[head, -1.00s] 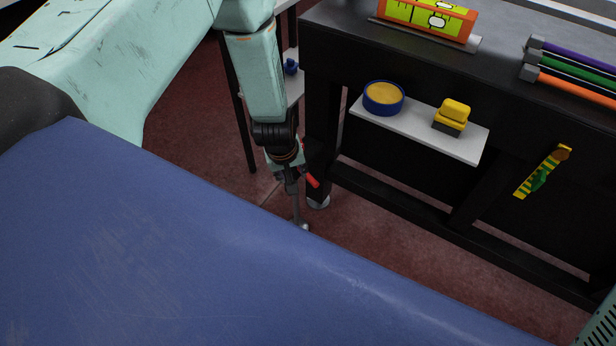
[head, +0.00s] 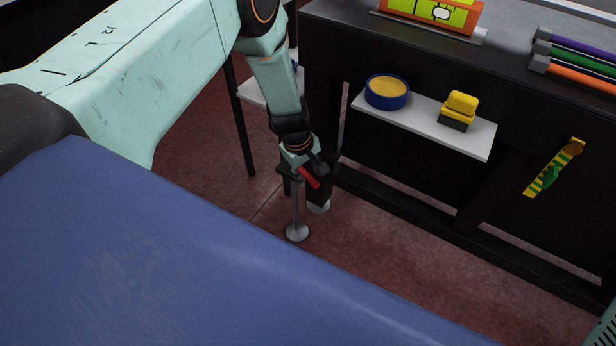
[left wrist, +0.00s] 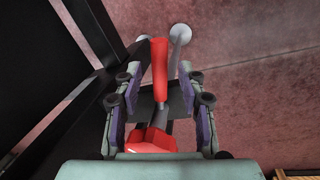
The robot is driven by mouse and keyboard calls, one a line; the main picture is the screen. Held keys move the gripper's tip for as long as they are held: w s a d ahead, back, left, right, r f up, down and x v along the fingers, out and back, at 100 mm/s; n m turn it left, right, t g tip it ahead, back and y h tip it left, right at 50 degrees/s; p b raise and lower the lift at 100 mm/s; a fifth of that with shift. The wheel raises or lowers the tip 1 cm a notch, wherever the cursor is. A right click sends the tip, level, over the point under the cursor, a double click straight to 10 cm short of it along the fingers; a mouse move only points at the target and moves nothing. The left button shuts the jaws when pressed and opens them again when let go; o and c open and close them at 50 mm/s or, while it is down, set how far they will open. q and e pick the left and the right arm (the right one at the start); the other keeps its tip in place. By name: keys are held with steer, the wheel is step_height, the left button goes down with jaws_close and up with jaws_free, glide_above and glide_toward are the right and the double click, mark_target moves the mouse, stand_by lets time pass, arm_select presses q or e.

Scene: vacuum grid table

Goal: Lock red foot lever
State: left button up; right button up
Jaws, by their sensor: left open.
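The red foot lever (head: 309,177) is by the near corner leg of the black table, low down. In the left wrist view the red lever (left wrist: 160,72) points up the picture, between the open fingers of my left gripper (left wrist: 158,95). My left gripper (head: 304,168) is at the lever in the head view. The fingers stand apart on both sides of it, and I cannot tell whether they touch it. A grey rod with a round foot pad (head: 297,233) stands beneath the gripper. My right gripper is not in view.
The black table (head: 420,190) stands close on the right. Its white side shelf (head: 425,124) holds a round blue tin (head: 387,91) and a yellow block (head: 459,110). My blue body covers the lower left. Reddish floor (head: 400,245) is free in front of the table.

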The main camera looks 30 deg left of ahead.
arm_select(q)
steer(key=shift+w+f, duration=0.1)
steer(key=shift+f, duration=0.25)
steer(key=shift+c, duration=0.3)
jaws_close()
